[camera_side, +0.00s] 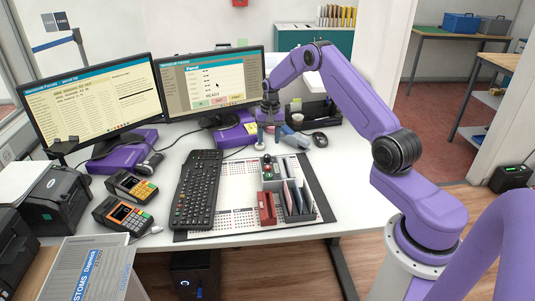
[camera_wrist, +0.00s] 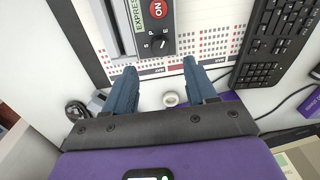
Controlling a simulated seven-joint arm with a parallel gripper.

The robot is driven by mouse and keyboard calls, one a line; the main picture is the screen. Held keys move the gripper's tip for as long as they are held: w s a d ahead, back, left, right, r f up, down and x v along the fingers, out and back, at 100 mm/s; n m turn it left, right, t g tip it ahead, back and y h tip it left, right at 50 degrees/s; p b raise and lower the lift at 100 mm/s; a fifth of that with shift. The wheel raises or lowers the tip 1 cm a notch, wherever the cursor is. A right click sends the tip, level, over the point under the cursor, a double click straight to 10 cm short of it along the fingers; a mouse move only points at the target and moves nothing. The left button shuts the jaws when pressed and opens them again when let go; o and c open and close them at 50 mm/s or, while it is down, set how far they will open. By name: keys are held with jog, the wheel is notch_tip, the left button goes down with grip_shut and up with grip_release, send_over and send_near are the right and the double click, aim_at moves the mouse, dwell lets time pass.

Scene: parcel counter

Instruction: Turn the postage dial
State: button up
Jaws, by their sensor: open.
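The postage dial (camera_wrist: 159,44) is a small black knob with a pale pointer line, with letters printed around it. It sits at the end of a narrow grey panel (camera_wrist: 153,22) with a red ON button and a green EXPRESS label. In the side view the panel (camera_side: 268,169) stands on the desk mat. My gripper (camera_wrist: 160,68) is open and empty, its two blue fingers apart. In the wrist view the dial lies just beyond the fingertips, between their lines, untouched. In the side view my gripper (camera_side: 270,124) hangs above the desk, behind the panel.
A black keyboard (camera_side: 196,188) lies left of the panel. Upright dividers (camera_side: 293,195) and a red holder (camera_side: 267,208) stand close in front of it. A small white ring-shaped thing (camera_wrist: 171,99) is below the fingers in the wrist view. Monitors (camera_side: 212,85) stand behind.

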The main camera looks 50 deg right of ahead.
aim_at(267, 155)
notch_tip(267, 155, down, 7)
jog(key=shift+w+a+f, duration=0.1)
jog(key=shift+a+f, duration=0.05)
dwell(0.4)
grip_shut()
